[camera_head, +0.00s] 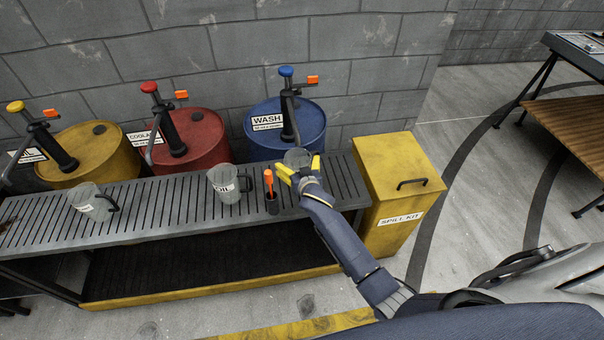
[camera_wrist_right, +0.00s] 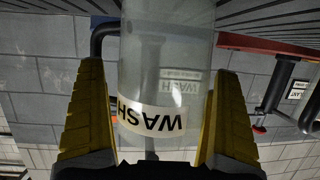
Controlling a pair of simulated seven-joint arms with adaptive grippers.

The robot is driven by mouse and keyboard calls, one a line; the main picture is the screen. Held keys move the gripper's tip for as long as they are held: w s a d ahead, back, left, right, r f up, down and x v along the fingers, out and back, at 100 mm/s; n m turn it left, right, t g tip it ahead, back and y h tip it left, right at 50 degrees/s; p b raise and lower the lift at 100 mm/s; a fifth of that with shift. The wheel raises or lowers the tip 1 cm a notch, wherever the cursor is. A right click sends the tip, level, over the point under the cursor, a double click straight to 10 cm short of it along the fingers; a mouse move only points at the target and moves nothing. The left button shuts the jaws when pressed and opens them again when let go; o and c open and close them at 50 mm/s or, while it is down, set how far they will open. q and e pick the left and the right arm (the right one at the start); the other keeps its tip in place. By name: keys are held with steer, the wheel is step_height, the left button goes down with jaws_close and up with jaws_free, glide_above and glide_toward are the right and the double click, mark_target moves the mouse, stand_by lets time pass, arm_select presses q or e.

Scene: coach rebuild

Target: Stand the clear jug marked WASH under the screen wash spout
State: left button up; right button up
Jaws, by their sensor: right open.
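The clear jug marked WASH (camera_head: 297,157) stands on the slatted bench (camera_head: 140,212) in front of the blue drum (camera_head: 262,140), close below its blue-topped pump (camera_head: 289,105). In the right wrist view the jug (camera_wrist_right: 160,75) fills the middle, its WASH label showing upside down and its dark handle to the left. My right gripper (camera_head: 299,172) is open, its yellow fingers either side of the jug (camera_wrist_right: 160,125), with small gaps visible. The jug's lower part is hidden behind the gripper in the head view. My left gripper is not in view.
Two more jugs (camera_head: 226,183) (camera_head: 90,203) stand along the bench, left of my right gripper. An orange-handled tool in a dark holder (camera_head: 271,203) is close by. Red (camera_head: 200,133) and yellow (camera_head: 85,148) drums line the wall. A yellow spill kit bin (camera_head: 395,165) adjoins the bench's right end.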

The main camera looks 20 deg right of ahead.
steer(key=v, duration=1.1)
steer(key=shift+s, duration=0.25)
stand_by(1.0)
